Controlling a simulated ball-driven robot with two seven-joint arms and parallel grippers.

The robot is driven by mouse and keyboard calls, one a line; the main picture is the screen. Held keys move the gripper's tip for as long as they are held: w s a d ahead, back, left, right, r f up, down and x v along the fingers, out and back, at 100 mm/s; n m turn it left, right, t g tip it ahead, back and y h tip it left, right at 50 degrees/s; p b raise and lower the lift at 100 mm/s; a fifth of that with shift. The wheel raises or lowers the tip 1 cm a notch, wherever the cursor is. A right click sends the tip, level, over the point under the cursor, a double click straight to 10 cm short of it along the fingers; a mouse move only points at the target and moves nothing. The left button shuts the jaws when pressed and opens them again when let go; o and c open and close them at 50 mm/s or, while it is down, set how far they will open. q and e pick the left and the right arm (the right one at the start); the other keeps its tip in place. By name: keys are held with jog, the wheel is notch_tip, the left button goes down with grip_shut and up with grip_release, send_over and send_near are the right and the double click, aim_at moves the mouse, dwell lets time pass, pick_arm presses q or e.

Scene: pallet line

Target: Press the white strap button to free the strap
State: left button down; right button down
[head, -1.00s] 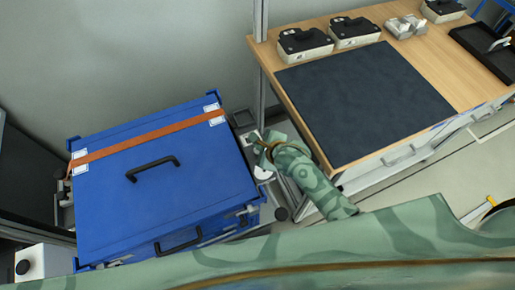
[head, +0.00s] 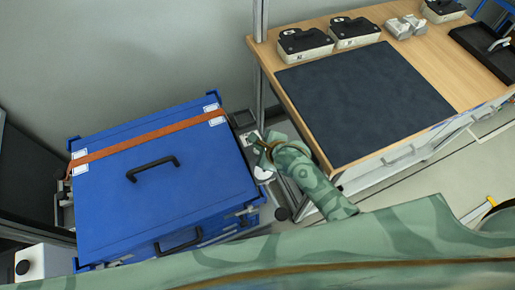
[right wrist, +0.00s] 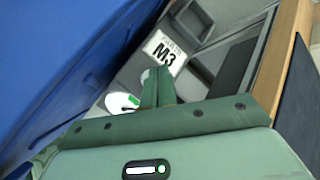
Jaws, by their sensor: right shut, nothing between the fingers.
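An orange strap (head: 150,142) lies across the blue crate lid (head: 200,175) at the left of the head view. A white disc (head: 263,174), which looks like the strap button, sits right of the crate, partly hidden by my arm. It also shows in the right wrist view as a white disc with a green mark (right wrist: 122,103), left of my fingers. My right gripper (head: 254,141) is shut and empty between crate and workbench. In the right wrist view its fingertips (right wrist: 158,72) are beside the disc, below a label marked M3 (right wrist: 167,52). Contact with the disc is not visible. My left gripper is out of view.
A wooden workbench (head: 440,65) with a dark mat (head: 360,100) stands at the right, its edge close to my forearm. Several black-topped cases stand along its back. A dark tray (head: 488,50) lies at the far right. A metal post (head: 260,60) rises behind the gripper.

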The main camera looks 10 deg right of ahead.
jog(key=shift+f, duration=0.15)
dwell(0.3)
jog(key=shift+f, duration=0.25)
jog(key=shift+f, duration=0.65)
dwell(0.6)
dwell(0.4)
jog(key=shift+r+p, duration=1.05)
notch_tip(320, 180, up, 5)
jog(key=p, duration=0.6)
jog(key=shift+r, duration=0.1)
